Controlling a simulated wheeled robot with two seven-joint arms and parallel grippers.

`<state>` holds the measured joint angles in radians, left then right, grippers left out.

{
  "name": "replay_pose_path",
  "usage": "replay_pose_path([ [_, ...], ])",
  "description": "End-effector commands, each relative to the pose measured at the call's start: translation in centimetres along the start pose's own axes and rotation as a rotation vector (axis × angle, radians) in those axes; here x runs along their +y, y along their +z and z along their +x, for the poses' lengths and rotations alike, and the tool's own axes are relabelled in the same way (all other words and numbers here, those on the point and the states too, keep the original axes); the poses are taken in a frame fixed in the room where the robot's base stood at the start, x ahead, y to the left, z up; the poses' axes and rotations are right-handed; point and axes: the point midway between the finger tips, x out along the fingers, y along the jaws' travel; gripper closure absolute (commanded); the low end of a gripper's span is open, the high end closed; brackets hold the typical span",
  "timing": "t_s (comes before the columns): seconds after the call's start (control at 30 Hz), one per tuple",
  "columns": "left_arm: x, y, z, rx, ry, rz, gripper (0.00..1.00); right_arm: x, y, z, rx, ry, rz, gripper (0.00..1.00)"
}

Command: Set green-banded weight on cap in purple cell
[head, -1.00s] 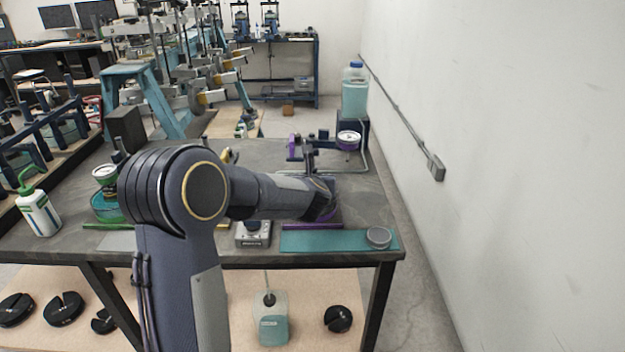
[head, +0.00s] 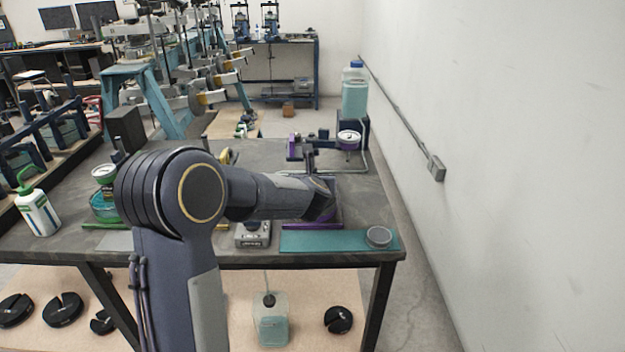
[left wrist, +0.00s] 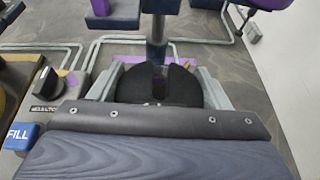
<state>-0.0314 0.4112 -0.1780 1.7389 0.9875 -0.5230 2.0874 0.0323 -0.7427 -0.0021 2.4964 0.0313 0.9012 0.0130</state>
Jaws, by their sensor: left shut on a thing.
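In the left wrist view my left gripper (left wrist: 160,82) is shut on a black slotted disc weight (left wrist: 136,87), with a grey finger on each side. No green band shows on it from here. A dark upright post (left wrist: 156,42) stands at the weight's far edge, and purple (left wrist: 128,59) shows behind the weight. I cannot tell whether the weight touches a cap below it; the cap is hidden. In the head view my arm hides the gripper and weight, above the purple-marked cell, whose purple strip (head: 313,227) lies at the bench front. My right gripper is not in view.
A teal mat (head: 325,241) with a grey round piece (head: 377,236) lies at the front right. A knob box (head: 252,235) sits left of it. The wall is at the right.

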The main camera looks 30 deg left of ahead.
Motion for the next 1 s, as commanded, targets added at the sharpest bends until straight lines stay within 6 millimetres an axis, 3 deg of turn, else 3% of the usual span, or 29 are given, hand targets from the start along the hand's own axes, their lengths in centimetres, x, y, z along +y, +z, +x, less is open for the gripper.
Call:
replay_pose_path([
  [0.07,0.0,0.4,-0.1,-0.007,0.0,-0.001,0.88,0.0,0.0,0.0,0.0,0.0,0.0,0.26],
  [0.1,0.0,0.4,-0.1,-0.007,0.0,-0.001,0.24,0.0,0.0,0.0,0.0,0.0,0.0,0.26],
  [0.27,0.0,0.2,-0.1,-0.004,0.0,0.0,0.04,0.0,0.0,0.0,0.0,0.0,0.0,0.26],
  [0.6,0.0,-0.1,-0.5,0.003,-0.001,0.0,0.04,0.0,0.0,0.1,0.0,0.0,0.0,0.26],
  [1.0,-0.1,0.1,-6.7,-0.003,-0.003,-0.002,0.04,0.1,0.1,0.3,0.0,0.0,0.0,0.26],
])
